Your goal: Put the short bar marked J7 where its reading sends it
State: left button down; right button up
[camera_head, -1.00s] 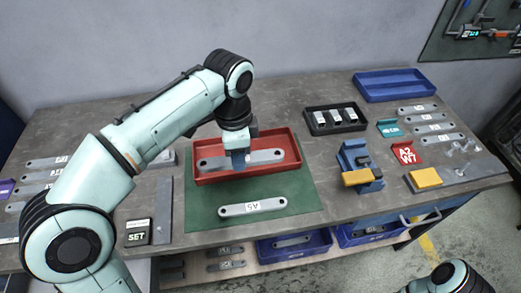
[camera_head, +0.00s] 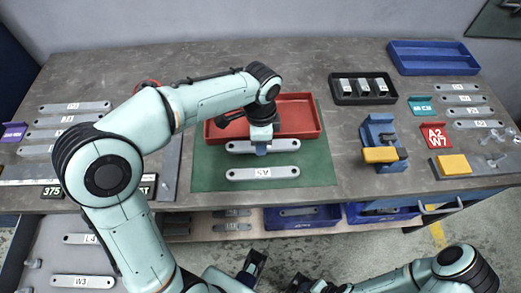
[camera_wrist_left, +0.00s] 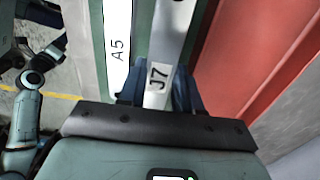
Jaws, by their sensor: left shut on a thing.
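The short bar marked J7 (camera_head: 285,145) is a pale grey metal bar. My left gripper (camera_head: 261,148) is shut on it near its middle, over the green mat (camera_head: 318,172), just in front of the red tray (camera_head: 300,118). In the left wrist view the label J7 reads clearly on the bar (camera_wrist_left: 172,40) between the fingers. Another bar, marked A5 (camera_head: 262,173), lies on the mat in front of it and runs nearly parallel. My right gripper (camera_head: 275,275) is at the bottom edge, partly cut off; its jaw state is unclear.
A dark display reading 375 (camera_head: 51,193) stands at left, partly behind my arm. A black tray (camera_head: 363,101) holds several metal blocks. A blue and yellow fixture (camera_head: 380,140), a red A2 W7 sign (camera_head: 435,136) and an empty blue tray (camera_head: 432,58) are at right. Several bars lie at both sides.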

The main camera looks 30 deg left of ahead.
pick_arm(q)
jog(key=shift+f+b, duration=0.35)
jog(key=shift+f, duration=1.95)
jog(key=shift+f, duration=0.15)
jog(key=c, duration=0.8)
grip_release()
notch_tip(320, 180, up, 12)
jog(key=shift+r+p, duration=0.2)
jog(key=shift+p, duration=0.95)
